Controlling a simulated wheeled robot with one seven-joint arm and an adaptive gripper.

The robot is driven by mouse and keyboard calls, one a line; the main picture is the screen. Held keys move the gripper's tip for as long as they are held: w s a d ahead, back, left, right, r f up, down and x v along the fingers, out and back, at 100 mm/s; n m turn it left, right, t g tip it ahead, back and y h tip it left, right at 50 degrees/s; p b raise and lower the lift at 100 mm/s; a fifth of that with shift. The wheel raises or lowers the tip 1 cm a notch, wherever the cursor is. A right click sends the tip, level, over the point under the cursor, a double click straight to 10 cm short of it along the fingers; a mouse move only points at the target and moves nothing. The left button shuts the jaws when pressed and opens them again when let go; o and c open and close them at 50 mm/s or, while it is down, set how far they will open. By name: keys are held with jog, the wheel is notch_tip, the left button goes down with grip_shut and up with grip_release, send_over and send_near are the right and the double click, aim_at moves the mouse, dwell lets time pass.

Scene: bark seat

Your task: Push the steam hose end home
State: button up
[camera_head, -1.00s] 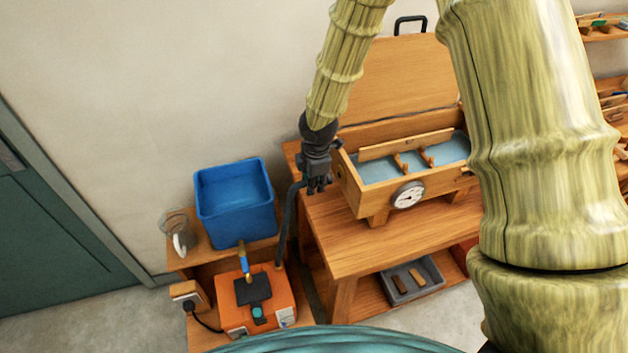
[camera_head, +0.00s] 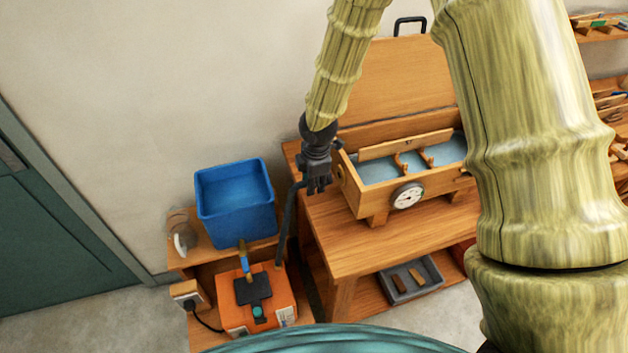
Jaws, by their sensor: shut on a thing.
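The dark steam hose (camera_head: 286,228) rises from the orange steam generator (camera_head: 258,299) on the low stand up to my gripper (camera_head: 318,188). My gripper is shut on the upper end of the hose, beside the left end wall of the wooden steam box (camera_head: 373,198).
The workbench (camera_head: 345,247) is bare in front of the box. A grey tray (camera_head: 409,280) is on its lower shelf. Shelves stand at far right.

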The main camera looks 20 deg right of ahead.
jog(key=shift+d+p, duration=0.5)
jog(key=shift+d, duration=0.85)
dwell(1.3)
jog(key=o, duration=1.1)
